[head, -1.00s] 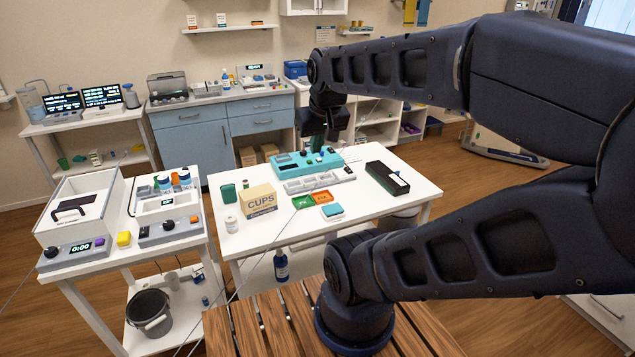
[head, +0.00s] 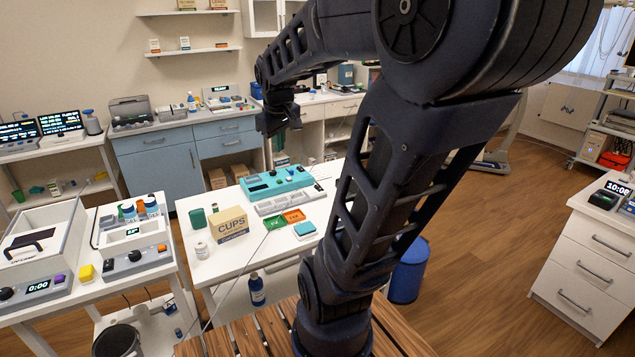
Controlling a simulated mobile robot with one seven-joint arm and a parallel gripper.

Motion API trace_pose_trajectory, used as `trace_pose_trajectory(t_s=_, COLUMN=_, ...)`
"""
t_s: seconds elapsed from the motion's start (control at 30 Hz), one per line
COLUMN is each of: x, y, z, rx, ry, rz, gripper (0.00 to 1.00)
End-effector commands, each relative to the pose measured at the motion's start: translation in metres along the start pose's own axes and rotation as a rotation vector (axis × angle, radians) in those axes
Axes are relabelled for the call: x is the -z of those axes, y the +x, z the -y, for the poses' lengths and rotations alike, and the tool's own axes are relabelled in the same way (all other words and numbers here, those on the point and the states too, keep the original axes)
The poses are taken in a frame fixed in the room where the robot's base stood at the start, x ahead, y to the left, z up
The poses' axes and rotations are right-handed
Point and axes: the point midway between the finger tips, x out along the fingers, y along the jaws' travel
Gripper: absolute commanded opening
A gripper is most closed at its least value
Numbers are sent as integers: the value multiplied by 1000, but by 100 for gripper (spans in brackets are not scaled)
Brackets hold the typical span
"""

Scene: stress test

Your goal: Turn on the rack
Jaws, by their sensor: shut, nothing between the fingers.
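No thing in view is clearly marked as the rack. A teal device (head: 276,184) with a dark display and buttons lies on the middle white table. I cannot tell whether either is the rack. My gripper (head: 279,146) hangs pointing down, above and behind the teal device as seen here. It is shut and empty; its fingers are small and dark.
The middle table (head: 236,273) also holds a CUPS box (head: 229,225), green and orange trays (head: 294,215) and a teal block (head: 305,230). A white box (head: 40,232) stands on the left table. A white drawer unit (head: 592,262) is at the right. My arm hides the middle table's right part.

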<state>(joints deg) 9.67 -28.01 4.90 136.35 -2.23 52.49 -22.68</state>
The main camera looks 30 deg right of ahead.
Motion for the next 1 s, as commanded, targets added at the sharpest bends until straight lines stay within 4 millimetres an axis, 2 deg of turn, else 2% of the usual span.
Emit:
trace_pose_trajectory(t_s=0.1, x=18, y=11, z=-17, rx=-5, ry=-72, rz=24, gripper=0)
trace_pose_trajectory(t_s=0.5, x=70, y=54, z=-74, rx=2, ry=-330, rz=87, gripper=0)
trace_pose_trajectory(t_s=1.0, x=114, y=131, z=-154, rx=63, ry=-642, rz=133, gripper=0)
